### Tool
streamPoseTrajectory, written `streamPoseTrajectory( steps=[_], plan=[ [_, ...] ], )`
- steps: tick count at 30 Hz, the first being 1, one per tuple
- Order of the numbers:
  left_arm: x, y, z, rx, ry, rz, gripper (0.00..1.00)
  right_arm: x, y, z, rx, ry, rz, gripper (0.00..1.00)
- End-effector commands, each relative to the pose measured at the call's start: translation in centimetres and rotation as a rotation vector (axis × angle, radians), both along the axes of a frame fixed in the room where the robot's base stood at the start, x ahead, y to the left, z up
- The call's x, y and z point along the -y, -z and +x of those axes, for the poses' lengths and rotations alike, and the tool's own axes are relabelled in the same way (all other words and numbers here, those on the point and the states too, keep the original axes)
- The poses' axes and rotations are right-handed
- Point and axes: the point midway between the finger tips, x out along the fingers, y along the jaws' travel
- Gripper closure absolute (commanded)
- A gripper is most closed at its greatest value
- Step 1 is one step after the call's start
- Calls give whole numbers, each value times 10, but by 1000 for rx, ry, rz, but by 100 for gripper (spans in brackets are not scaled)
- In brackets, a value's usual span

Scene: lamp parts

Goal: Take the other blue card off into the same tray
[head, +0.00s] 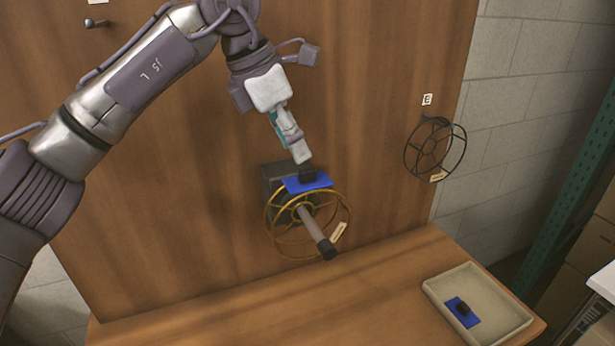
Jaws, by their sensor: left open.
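A blue card (318,181) with a small black block on it lies at the top of the gold wire ring frame (268,222), in front of a dark grey box on the wooden panel. My left gripper (306,168) comes down from above and its tip is at the black block. Its fingers are open; from this angle I cannot tell whether they touch the block. Another blue card (474,318), also with a black piece, lies inside the beige tray (508,323) on the bench at the lower right. My right gripper is not in view.
A black wire ring (407,160) hangs on the panel at right below a small label. A metal peg (95,23) is at upper left. The bench left of the tray is clear.

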Motion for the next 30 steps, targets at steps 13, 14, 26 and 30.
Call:
streamPoseTrajectory(
  steps=[13,14,26,30],
  plan=[
    [20,45,4,-2,2,0,54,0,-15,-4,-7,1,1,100],
    [20,45,4,-2,2,0,54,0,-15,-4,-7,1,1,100],
    [20,45,4,-2,2,0,96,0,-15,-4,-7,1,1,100],
    [20,45,4,-2,2,0,100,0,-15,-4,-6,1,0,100]
  ],
)
